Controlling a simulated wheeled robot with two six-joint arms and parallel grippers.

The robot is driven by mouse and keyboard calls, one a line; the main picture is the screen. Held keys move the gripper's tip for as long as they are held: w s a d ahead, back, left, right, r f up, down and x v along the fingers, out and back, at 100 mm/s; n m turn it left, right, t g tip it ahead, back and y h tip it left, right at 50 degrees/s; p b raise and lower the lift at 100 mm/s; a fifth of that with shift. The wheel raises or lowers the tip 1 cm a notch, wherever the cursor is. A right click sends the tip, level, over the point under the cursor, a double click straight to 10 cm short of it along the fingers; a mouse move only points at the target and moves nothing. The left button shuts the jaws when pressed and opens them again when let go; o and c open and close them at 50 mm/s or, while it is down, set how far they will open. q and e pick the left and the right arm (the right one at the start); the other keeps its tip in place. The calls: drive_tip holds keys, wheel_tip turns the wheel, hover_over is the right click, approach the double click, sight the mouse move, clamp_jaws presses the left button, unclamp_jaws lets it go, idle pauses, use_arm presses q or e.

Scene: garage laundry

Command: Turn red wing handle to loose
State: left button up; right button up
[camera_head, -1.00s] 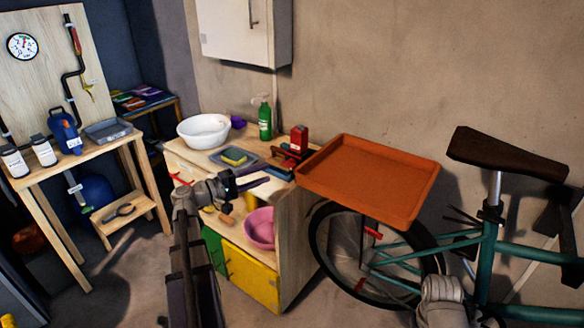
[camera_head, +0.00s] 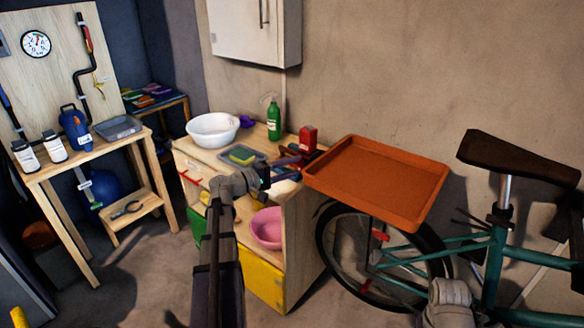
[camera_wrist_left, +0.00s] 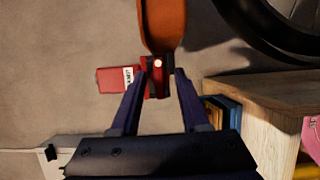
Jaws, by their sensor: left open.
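A red fixture (camera_wrist_left: 156,76) with a bright round spot shows between my fingertips in the left wrist view. I cannot clearly tell a wing handle on it. It adjoins a red box with a white label (camera_wrist_left: 112,79), which stands at the counter's back right in the head view (camera_head: 308,139). My left gripper (camera_head: 285,172) is open in front of the fixture and hides part of it. In the left wrist view its two dark fingers (camera_wrist_left: 158,97) stand apart, nothing held; contact cannot be told. My right gripper is not identifiable.
An orange tray (camera_head: 375,182) is just right of the fixture, above a teal bicycle (camera_head: 490,262). A white basin (camera_head: 212,130), a sponge on a tray (camera_head: 243,155) and a green bottle (camera_head: 273,120) crowd the counter. A wall cabinet (camera_head: 245,30) hangs above.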

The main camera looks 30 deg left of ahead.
use_arm(q)
clamp_jaws()
idle(0.4)
